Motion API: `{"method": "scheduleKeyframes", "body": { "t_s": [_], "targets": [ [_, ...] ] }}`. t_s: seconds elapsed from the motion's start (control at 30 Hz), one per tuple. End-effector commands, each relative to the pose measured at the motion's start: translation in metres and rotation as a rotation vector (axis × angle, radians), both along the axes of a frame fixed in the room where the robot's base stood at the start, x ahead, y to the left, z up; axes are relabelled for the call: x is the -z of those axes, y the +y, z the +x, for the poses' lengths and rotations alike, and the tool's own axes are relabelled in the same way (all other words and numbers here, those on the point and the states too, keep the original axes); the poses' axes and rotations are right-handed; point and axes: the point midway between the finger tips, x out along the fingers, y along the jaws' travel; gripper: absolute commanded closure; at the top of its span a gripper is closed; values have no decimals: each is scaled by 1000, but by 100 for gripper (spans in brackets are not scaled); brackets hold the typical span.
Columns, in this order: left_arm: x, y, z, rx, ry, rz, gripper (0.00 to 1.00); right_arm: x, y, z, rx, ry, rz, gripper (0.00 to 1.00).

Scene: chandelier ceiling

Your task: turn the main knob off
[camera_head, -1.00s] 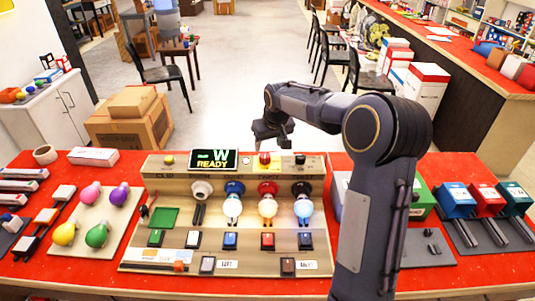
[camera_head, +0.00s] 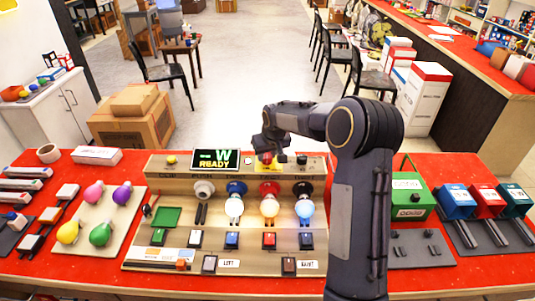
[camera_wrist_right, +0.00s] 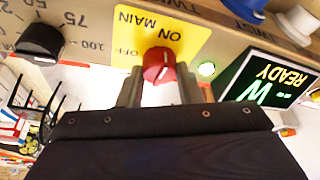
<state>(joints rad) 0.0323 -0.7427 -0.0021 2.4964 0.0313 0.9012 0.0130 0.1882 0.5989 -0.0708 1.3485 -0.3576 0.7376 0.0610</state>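The main knob (camera_wrist_right: 158,66) is red and sits on a yellow plate (camera_wrist_right: 190,37) marked MAIN, ON and OFF. A white mark on the knob appears on the side facing ON. My right gripper (camera_wrist_right: 159,84) is open, with its two fingers apart on either side of the knob's near end; I cannot tell whether they touch it. In the head view my right gripper (camera_head: 268,150) is over the red knob (camera_head: 266,159) at the panel's back edge and partly hides the plate. My left gripper is out of view.
Right beside the knob are a lit green light (camera_wrist_right: 207,69) and the READY display (camera_wrist_right: 265,82). A black dial (camera_wrist_right: 40,40) is on the other side. The console (camera_head: 180,226) has several bulbs and switches. A green box (camera_head: 405,202) stands right of my arm.

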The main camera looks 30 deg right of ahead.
Motion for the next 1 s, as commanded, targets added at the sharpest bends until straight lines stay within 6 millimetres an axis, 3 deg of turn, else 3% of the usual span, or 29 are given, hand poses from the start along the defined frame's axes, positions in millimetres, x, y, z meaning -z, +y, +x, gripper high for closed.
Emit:
{"method": "scheduleKeyframes", "body": {
  "t_s": [0.13, 0.57, 1.0],
  "targets": [
    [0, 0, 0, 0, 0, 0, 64, 0, 0, 0, 0, 0, 0, 91],
    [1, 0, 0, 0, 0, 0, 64, 0, -2, 0, -98, 0, 1, 91],
    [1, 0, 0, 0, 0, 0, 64, 0, -5, 0, -475, -2, 1, 91]
  ]
}}
